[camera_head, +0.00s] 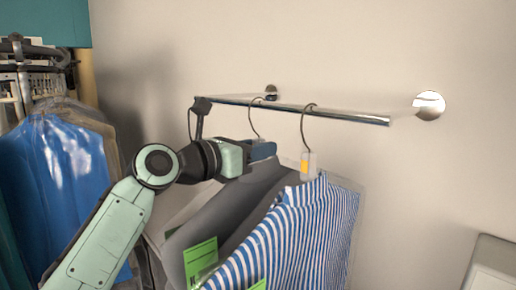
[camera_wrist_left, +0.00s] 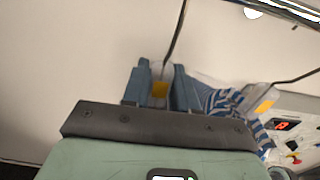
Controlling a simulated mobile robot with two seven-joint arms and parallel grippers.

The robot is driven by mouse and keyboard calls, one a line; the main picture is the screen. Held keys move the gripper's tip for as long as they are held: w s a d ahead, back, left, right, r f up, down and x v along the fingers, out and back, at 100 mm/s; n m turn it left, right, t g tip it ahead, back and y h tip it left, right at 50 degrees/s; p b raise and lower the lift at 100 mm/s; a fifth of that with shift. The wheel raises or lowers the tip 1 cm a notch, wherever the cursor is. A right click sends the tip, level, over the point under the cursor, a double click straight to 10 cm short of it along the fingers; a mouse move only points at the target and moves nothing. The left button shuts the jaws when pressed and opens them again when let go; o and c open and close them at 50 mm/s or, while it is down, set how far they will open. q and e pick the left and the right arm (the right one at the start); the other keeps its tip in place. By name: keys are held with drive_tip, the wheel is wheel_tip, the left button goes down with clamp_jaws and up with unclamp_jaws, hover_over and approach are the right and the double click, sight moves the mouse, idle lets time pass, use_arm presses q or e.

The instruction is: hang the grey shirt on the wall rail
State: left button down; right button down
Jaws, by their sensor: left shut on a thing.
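The grey shirt (camera_head: 232,205) hangs upright from its hanger, partly hidden behind a striped shirt and my gripper. My left gripper (camera_head: 268,150) is shut on the neck of this hanger, just below its hook (camera_head: 252,118). In the left wrist view the hanger neck with an orange tag (camera_wrist_left: 160,88) sits between the fingers. The wall rail (camera_head: 330,113) is a chrome bar above the gripper. The hook's top overlaps the rail in the head view; whether it rests on it I cannot tell. My right gripper is not in view.
A blue-and-white striped shirt (camera_head: 300,235) in a clear cover hangs on the rail, close to the right of the grey shirt. A rack with blue garments (camera_head: 60,165) stands at the left. A pale box (camera_head: 492,265) is at the lower right.

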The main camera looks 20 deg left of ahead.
use_arm(q)
drive_tip(key=c, duration=0.8)
unclamp_jaws()
drive_tip(key=shift+s+a, duration=0.2)
drive_tip(key=shift+s, duration=0.2)
drive_tip(key=b+v, duration=0.3)
drive_tip(key=v, duration=0.8)
drive_tip(key=shift+s+a, duration=0.1)
drive_tip(key=shift+s, duration=0.1)
drive_tip(key=shift+s+a+r, duration=0.1)
drive_tip(key=shift+s+a, duration=0.1)
drive_tip(key=shift+s, duration=0.35)
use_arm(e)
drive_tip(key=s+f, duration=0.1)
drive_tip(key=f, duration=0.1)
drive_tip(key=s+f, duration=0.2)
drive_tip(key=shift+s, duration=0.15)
use_arm(q)
drive_tip(key=shift+o, duration=0.6)
drive_tip(key=shift+w, duration=0.1)
